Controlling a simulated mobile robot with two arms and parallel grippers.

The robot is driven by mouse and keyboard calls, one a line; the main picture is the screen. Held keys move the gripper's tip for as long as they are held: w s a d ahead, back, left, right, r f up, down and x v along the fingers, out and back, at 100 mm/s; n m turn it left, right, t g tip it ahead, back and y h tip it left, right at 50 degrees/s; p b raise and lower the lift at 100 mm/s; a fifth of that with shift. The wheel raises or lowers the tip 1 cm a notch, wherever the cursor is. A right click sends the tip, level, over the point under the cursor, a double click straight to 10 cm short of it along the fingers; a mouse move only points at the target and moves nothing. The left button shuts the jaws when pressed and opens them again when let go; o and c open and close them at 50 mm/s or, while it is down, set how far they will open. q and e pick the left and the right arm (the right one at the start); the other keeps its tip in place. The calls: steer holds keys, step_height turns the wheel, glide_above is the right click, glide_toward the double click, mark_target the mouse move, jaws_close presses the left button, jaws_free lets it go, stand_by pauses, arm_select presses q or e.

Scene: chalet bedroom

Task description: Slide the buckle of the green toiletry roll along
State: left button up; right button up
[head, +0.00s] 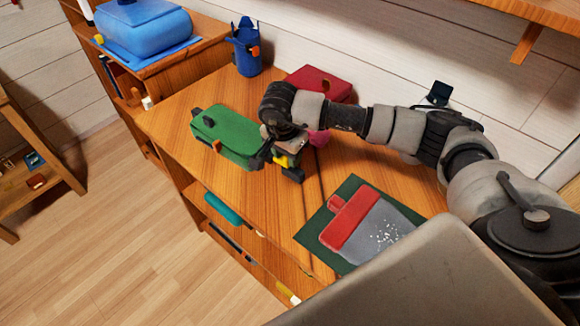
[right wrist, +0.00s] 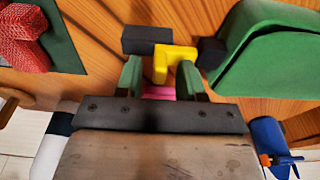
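The green toiletry roll (head: 225,132) lies on the wooden desk, and its rounded edge shows at the upper right in the right wrist view (right wrist: 265,55). Beside its right end is a yellow L-shaped buckle piece (head: 281,161) between two black blocks; it also shows in the right wrist view (right wrist: 176,60). My right gripper (head: 287,150) is over this piece. Its green-faced fingers (right wrist: 159,75) stand apart, with part of the yellow piece in the gap; a gap shows on the left side, and I cannot tell about contact on the right. My left gripper is not in view.
A dark green mat (head: 312,224) with a red-topped grey pouch (head: 362,225) lies to the right. A red box (head: 325,80), a pink item (head: 319,138) and a blue cup-like holder (head: 246,55) are behind. A blue bag (head: 146,30) stands on the left cabinet.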

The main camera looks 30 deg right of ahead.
steer(key=shift+r, duration=0.1)
steer(key=c, duration=0.7)
steer(key=shift+w+a+b, duration=0.2)
steer(key=shift+w+b, duration=0.15)
steer(key=shift+w, duration=0.05)
steer(key=shift+w+a+b, duration=0.2)
steer(key=shift+w+b, duration=0.1)
steer(key=shift+w, duration=0.15)
steer(key=shift+w+a+b, duration=0.2)
steer(key=shift+w+b, duration=0.1)
steer(key=shift+w, duration=0.15)
steer(key=o, duration=0.7)
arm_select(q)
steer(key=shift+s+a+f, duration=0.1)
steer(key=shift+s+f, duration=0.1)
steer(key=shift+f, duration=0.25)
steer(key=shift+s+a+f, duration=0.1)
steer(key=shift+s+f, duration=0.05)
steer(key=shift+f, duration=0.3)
arm_select(e)
steer(key=shift+o, duration=0.2)
